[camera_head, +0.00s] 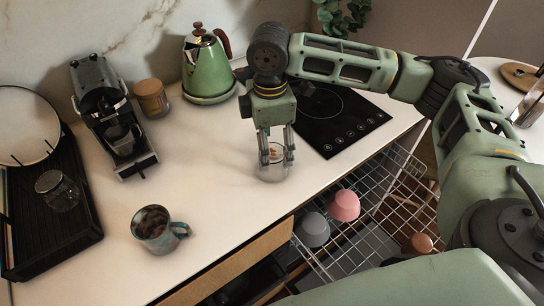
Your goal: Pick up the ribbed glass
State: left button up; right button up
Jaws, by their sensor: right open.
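The ribbed glass appears to be the clear glass (272,173) standing upright on the white counter near its front edge; its ribbing is too small to make out. My right gripper (276,158) points down over it. Its two fingers are open, one on each side of the glass's upper part. Whether they touch the glass I cannot tell. The fingers hide part of the rim and walls. My left gripper is not in view.
A mug (158,230), coffee machine (113,118), lidded jar (152,98) and green kettle (207,66) stand on the counter left of the gripper. A black cooktop (335,115) lies to the right. A pulled-out wire rack (375,205) with bowls is below the front edge.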

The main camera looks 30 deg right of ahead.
aim_at(272, 150)
notch_tip(272, 150, down, 3)
jog(key=shift+s+d+r, duration=0.1)
jog(key=shift+d, duration=0.05)
jog(key=shift+f, duration=0.6)
jog(key=c, duration=1.4)
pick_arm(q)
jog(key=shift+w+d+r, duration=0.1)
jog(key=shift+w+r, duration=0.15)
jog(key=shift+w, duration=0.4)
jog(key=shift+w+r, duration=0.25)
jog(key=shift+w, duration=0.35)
pick_arm(e)
jog(key=shift+c, duration=0.4)
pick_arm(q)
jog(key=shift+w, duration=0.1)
pick_arm(e)
jog(key=shift+r, duration=0.1)
